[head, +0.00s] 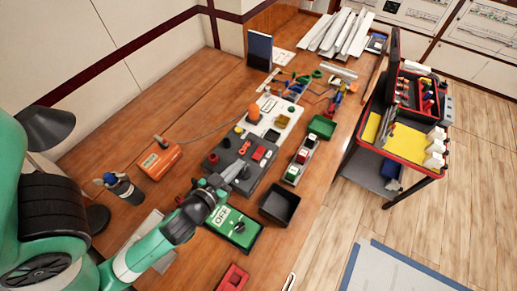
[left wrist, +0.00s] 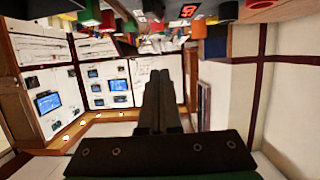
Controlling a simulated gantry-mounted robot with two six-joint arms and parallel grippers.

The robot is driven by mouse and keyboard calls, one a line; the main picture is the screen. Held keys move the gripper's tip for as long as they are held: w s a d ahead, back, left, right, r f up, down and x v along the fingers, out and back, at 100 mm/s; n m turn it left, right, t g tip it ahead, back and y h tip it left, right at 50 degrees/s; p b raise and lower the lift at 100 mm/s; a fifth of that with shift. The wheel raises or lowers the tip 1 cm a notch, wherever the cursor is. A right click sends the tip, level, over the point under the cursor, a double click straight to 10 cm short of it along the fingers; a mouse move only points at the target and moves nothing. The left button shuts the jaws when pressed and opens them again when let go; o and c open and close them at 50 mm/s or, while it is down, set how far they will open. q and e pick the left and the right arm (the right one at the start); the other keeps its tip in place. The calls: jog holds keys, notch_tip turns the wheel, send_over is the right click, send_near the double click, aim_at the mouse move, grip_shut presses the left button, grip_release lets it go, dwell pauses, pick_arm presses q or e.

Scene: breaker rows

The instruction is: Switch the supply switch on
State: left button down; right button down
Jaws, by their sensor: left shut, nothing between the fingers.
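A green panel (head: 226,231) with a white "OFF" label and a dark knob lies at the near part of the bench. Behind it is a dark grey panel (head: 230,152) with a red round button and small red and black parts. I cannot tell for sure which of these carries the supply switch. My left gripper (head: 236,172) is over the near edge of the dark panel, beyond the green panel. Its fingers are shut and empty in the left wrist view (left wrist: 160,100). The gripper hides part of both panels. I cannot tell whether it touches anything. My right gripper is not in view.
An open black bin (head: 279,205) stands right of the panels, near a tray of coloured blocks (head: 299,160). A white panel (head: 270,118) lies behind. An orange box (head: 159,158) with a cable is at left. A tool cart (head: 400,135) stands right of the bench.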

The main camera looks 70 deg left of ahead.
pick_arm(q)
jog(key=shift+w, duration=0.1)
jog(key=p, duration=0.1)
send_over(257, 155)
jog(key=s+d, duration=0.2)
jog(key=f, duration=0.2)
jog(key=shift+a+f, duration=0.2)
jog(key=shift+f, duration=0.1)
jog(key=f, duration=0.1)
jog(key=w+a+f, duration=0.1)
jog(key=w+f, duration=0.1)
jog(key=f, duration=0.1)
jog(key=shift+a, duration=0.3)
jog(key=shift+r, duration=0.1)
